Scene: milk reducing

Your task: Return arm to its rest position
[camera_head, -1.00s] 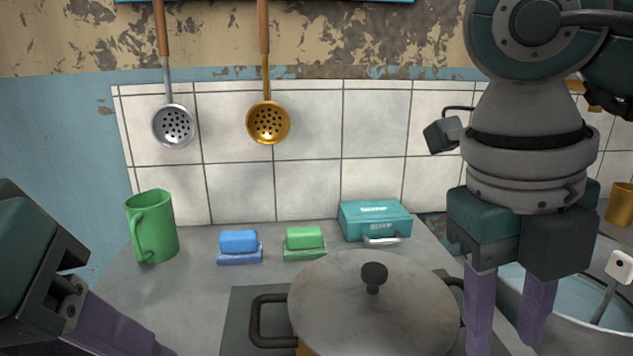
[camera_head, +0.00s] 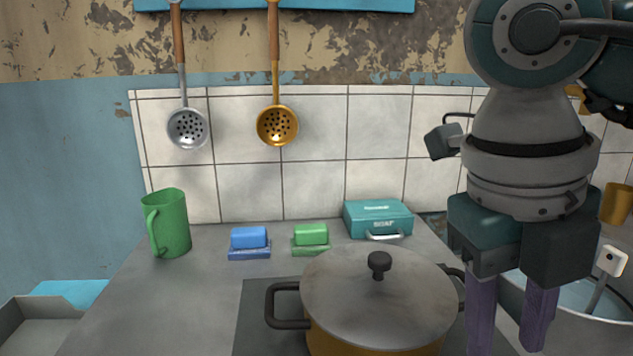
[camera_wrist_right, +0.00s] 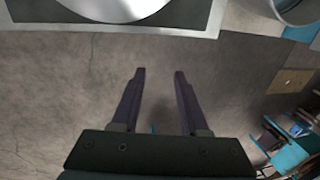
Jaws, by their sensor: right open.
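My right gripper (camera_head: 510,315) hangs at the right of the head view with its fingers pointing down. It is open and empty, in front of the right side of the lidded pot (camera_head: 385,300). In the right wrist view my right gripper (camera_wrist_right: 159,72) shows two purple fingers apart, with nothing between them and a grey floor-like surface beyond. My left arm and left gripper are not in the head view.
On the counter (camera_head: 185,310) stand a green pitcher (camera_head: 168,224), a blue soap (camera_head: 249,238), a green soap (camera_head: 311,235) and a teal box (camera_head: 379,218). A basin (camera_head: 590,325) is at right. Two skimmers, one silver (camera_head: 187,128) and one golden (camera_head: 277,126), hang on the wall.

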